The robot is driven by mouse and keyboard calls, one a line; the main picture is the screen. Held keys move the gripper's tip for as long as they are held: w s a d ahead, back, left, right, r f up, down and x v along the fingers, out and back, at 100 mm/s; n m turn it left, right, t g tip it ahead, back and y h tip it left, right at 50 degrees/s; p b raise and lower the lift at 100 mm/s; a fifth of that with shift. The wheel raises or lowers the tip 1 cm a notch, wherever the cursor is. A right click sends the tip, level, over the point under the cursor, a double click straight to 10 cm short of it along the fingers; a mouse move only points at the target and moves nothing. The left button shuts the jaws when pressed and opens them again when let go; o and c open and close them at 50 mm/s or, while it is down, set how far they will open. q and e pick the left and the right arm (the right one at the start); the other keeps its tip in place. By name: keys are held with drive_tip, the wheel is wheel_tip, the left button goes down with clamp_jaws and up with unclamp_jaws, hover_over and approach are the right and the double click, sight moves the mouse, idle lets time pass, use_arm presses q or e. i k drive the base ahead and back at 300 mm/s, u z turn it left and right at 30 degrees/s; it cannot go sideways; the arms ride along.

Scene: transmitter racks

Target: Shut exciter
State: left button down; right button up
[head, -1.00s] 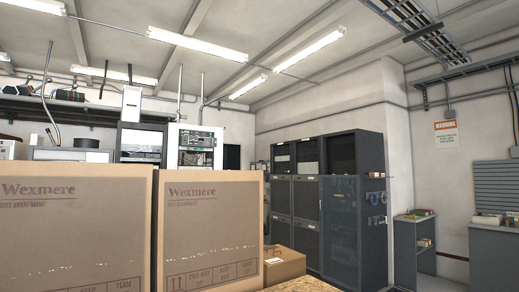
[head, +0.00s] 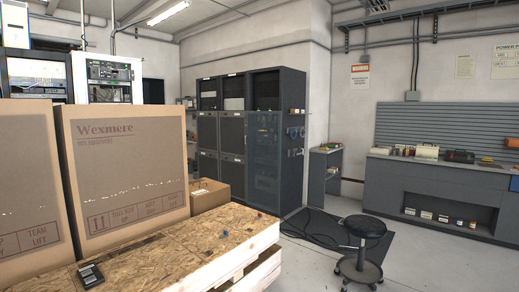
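I cannot tell for sure which unit is the exciter. A white equipment rack (head: 108,80) shows at the back left, with a unit (head: 108,72) with small controls near its top and a lighter section with dark gear below. Its lower part is hidden behind the cardboard boxes. A dark rack bank (head: 232,135) of several bays stands in the middle, against the back corner, and its lower front is partly hidden. Neither of my grippers is in view.
Large cardboard boxes (head: 125,160) stand on a wooden pallet (head: 225,240) at the front left. A small box (head: 208,193) sits behind. A black stool (head: 362,240) stands on open floor right of the pallet. A grey workbench (head: 430,190) lines the right wall.

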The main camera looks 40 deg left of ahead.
sight(122, 76)
drive_tip(key=i, duration=8.15)
drive_tip(key=u, duration=2.9)
drive_tip(key=i, duration=3.3)
drive_tip(key=z, duration=0.05)
